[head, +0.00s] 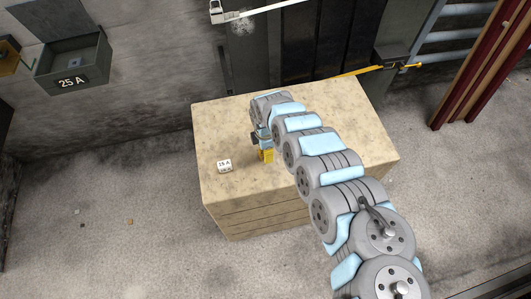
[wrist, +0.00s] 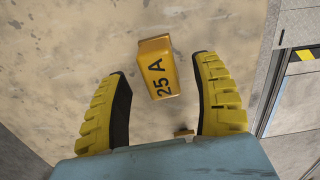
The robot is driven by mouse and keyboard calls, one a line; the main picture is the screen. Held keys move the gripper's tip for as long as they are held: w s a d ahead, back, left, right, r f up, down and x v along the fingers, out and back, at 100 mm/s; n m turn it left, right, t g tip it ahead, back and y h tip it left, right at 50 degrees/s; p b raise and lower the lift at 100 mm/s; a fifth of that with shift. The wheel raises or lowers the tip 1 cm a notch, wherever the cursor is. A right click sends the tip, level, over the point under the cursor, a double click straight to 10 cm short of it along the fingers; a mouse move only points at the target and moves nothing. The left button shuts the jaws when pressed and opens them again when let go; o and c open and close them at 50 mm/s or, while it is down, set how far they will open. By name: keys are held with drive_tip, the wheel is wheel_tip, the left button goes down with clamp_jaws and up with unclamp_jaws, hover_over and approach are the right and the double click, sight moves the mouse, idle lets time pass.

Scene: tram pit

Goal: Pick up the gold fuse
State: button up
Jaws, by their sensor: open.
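The gold fuse (wrist: 158,68) is a small gold block marked "25 A" in the wrist view. It lies on the tan speckled top of the crate (head: 232,185). My gripper (head: 265,156) is low over the crate top in the head view, with its yellow fingers pointing down. In the wrist view its two ribbed yellow fingers are spread wide, one on each side of the fuse, with clear gaps and nothing held. I cannot make out the fuse apart from the yellow fingers in the head view.
A small white block marked "15 A" (head: 224,166) sits on the crate left of my gripper. A grey-green open box marked "25 A" (head: 72,70) is on the wall at upper left. A yellow bar (head: 365,71) is behind the crate. The floor at left is mostly clear.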

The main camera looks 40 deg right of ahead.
drive_tip(key=shift+d+f, duration=0.1)
drive_tip(key=shift+f, duration=1.3)
clamp_jaws()
